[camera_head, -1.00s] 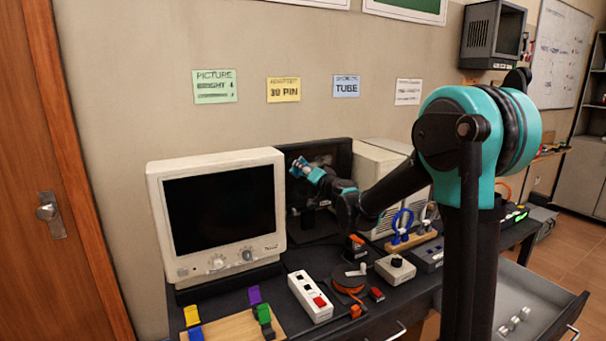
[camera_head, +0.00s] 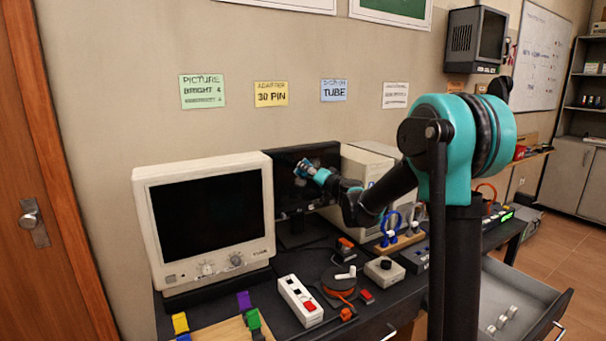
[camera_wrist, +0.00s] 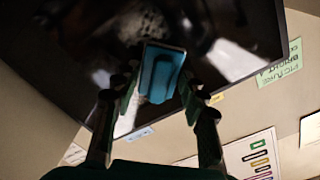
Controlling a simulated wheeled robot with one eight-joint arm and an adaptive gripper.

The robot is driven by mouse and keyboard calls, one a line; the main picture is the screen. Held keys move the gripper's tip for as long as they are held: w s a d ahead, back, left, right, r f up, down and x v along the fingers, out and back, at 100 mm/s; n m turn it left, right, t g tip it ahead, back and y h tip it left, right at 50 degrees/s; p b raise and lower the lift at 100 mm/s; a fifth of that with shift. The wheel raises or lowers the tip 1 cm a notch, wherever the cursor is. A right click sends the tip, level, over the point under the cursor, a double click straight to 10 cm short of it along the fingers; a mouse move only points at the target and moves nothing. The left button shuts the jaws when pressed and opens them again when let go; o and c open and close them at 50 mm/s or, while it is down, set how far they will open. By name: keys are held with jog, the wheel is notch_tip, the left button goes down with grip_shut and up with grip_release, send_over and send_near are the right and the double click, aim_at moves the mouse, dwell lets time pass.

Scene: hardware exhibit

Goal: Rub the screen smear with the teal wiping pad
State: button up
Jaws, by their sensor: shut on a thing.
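The teal wiping pad (camera_wrist: 162,73) is held between the fingers of my gripper (camera_wrist: 160,92), which is shut on it. In the head view my gripper (camera_head: 312,173) is in front of the dark flat screen (camera_head: 283,180), at its upper middle. The dark screen (camera_wrist: 75,65) fills the upper part of the wrist view. A speckled greyish smear (camera_wrist: 143,25) shows on it just beyond the pad. Part of the smear may be hidden by the pad and fingers. I cannot tell whether the pad touches the glass.
A beige CRT monitor (camera_head: 207,215) stands left of the screen, and a pale case (camera_head: 362,166) stands right. A white power strip (camera_head: 299,299), an orange cable reel (camera_head: 338,282) and a grey knob box (camera_head: 384,270) lie in front. A drawer (camera_head: 520,305) is open at right.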

aim_at(322, 165)
jog(key=shift+w+d, duration=0.8)
jog(key=shift+d, duration=0.4)
jog(key=shift+w+d, duration=0.75)
jog(key=shift+d, duration=0.45)
jog(key=shift+w+d, duration=0.8)
jog(key=shift+d, duration=0.4)
jog(key=shift+c, duration=0.5)
jog(key=shift+v, duration=3)
jog(key=v, duration=0.3)
